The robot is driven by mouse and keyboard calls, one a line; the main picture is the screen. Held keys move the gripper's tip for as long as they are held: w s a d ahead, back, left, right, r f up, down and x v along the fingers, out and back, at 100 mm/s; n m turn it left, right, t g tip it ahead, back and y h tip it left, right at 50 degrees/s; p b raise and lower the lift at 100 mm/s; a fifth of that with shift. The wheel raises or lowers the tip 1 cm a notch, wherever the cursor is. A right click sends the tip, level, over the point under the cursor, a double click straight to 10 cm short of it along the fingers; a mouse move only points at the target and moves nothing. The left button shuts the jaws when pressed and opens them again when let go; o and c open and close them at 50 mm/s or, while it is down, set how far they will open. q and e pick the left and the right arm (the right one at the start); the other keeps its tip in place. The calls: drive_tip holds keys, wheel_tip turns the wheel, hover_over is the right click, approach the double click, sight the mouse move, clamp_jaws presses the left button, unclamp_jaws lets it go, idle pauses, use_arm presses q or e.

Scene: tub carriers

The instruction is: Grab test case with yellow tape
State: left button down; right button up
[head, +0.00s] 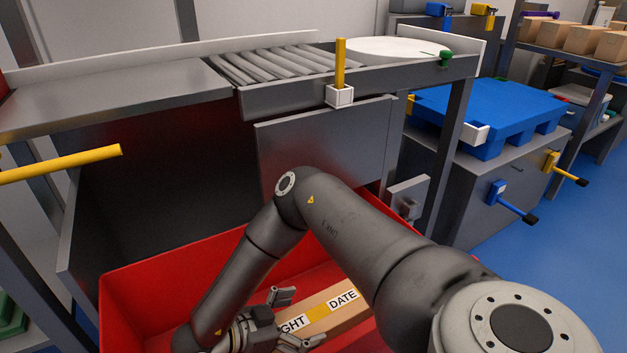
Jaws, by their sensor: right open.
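A brown cardboard case with a yellow band (326,309) lies low inside a red tub (140,285). White labels on it read "DATE" and, partly covered, "GHT". My right gripper (297,318) is open and reaches down into the tub at the case's left end. One finger shows above the case's near-left part and another in front of its lower edge. I cannot tell whether the fingers touch the case. My right arm hides part of the tub and the case's right end. My left gripper is not in view.
A grey bench with a roller conveyor (275,64) and a white round plate (385,48) stands behind the tub. A yellow lever (340,62) sticks up from its edge. A yellow bar (62,163) juts in at left. A blue pallet (487,105) and shelved boxes (590,40) are at right.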

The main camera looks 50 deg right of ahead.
drive_tip(key=shift+s+d+f, duration=0.1)
drive_tip(key=shift+d+f, duration=0.05)
drive_tip(key=shift+d, duration=0.25)
drive_tip(key=c, duration=2.1)
drive_tip(key=shift+o, duration=0.2)
